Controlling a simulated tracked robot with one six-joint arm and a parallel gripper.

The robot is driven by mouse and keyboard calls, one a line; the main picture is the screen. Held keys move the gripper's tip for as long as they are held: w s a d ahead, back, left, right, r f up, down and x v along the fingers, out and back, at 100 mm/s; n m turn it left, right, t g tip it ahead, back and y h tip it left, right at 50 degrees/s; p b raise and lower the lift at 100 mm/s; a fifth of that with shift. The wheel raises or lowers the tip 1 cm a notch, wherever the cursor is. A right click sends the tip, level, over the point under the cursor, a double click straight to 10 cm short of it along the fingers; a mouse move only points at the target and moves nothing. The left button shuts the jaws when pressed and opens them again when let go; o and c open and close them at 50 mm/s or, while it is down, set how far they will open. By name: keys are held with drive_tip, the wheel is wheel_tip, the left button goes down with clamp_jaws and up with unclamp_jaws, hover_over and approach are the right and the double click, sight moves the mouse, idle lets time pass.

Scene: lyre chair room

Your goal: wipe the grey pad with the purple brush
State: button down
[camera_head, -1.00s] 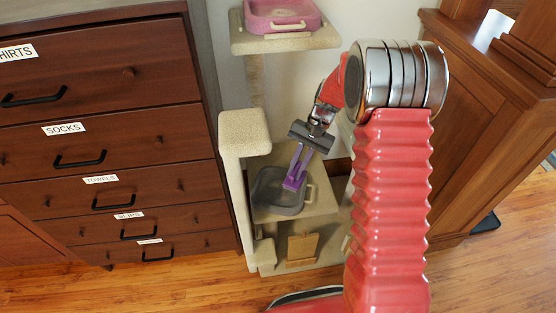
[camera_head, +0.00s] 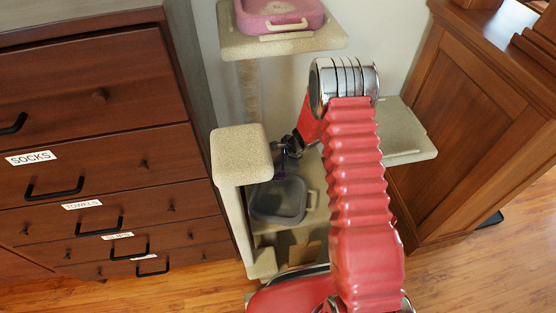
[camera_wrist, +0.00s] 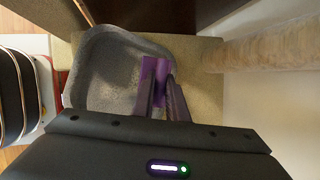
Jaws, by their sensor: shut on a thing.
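The grey pad (camera_head: 278,203) looks like a shallow tray with a raised rim, on a middle shelf of a beige cat tree. In the wrist view the grey pad (camera_wrist: 105,75) shows a speckled inner face at left of centre. My gripper (camera_head: 290,146) is above the pad's far edge in the head view, partly hidden by my arm. In the wrist view my gripper (camera_wrist: 163,82) is shut on the purple brush (camera_wrist: 150,72), which overlaps the pad's right side. Only a little of the brush shows in the head view. I cannot tell whether brush and pad touch.
A beige post (camera_head: 241,155) stands left of the pad. A shelf with a pink tray (camera_head: 280,14) is above. Another beige shelf (camera_head: 405,140) is at right. A labelled wooden dresser (camera_head: 95,130) stands left and a wooden cabinet (camera_head: 475,130) right.

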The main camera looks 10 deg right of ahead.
drive_tip(key=shift+w+d+f+m, duration=0.15)
drive_tip(key=shift+w+f+m, duration=0.25)
drive_tip(key=shift+f, duration=0.35)
